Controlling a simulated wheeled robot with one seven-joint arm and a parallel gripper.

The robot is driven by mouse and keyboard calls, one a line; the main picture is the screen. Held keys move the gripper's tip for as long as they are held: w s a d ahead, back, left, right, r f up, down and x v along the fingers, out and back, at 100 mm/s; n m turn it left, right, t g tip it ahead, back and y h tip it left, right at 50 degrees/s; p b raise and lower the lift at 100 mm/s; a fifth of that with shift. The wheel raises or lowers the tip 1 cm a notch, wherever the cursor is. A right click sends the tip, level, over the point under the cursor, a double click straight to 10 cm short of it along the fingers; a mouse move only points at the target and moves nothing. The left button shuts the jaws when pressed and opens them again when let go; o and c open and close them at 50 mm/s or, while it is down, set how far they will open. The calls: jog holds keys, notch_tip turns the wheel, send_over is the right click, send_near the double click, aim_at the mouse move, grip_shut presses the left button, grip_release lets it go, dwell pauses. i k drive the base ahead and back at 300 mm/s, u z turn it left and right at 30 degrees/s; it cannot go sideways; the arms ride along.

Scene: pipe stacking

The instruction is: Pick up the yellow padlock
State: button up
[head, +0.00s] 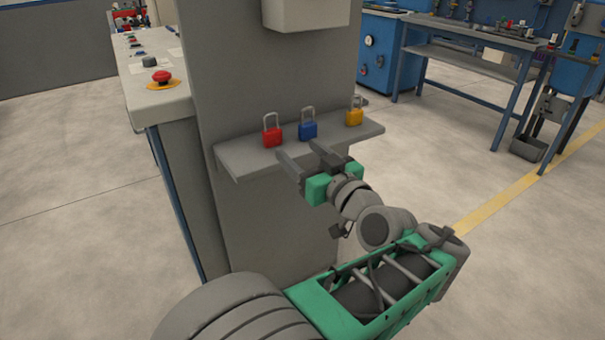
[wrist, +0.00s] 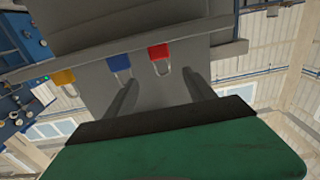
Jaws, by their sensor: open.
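The yellow padlock (head: 354,117) stands upright at the right end of a small grey shelf (head: 232,163) in the head view. In the wrist view the yellow padlock (wrist: 64,78) hangs at the far left, since that picture is upside down. A blue padlock (head: 308,131) stands in the middle of the shelf and a red padlock (head: 272,137) to its left. My gripper (head: 303,150) is open and empty, in front of the shelf near the blue and red padlocks. It is left of the yellow padlock and apart from it. Both fingers show in the wrist view (wrist: 161,92).
The shelf is fixed to a grey upright panel (head: 250,60) behind the padlocks. A console with a red button (head: 162,76) stands at the left. A workbench (head: 470,40) is at the back right. Open floor lies right of the shelf.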

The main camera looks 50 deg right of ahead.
aim_at(354, 116)
jog(key=z, duration=1.85)
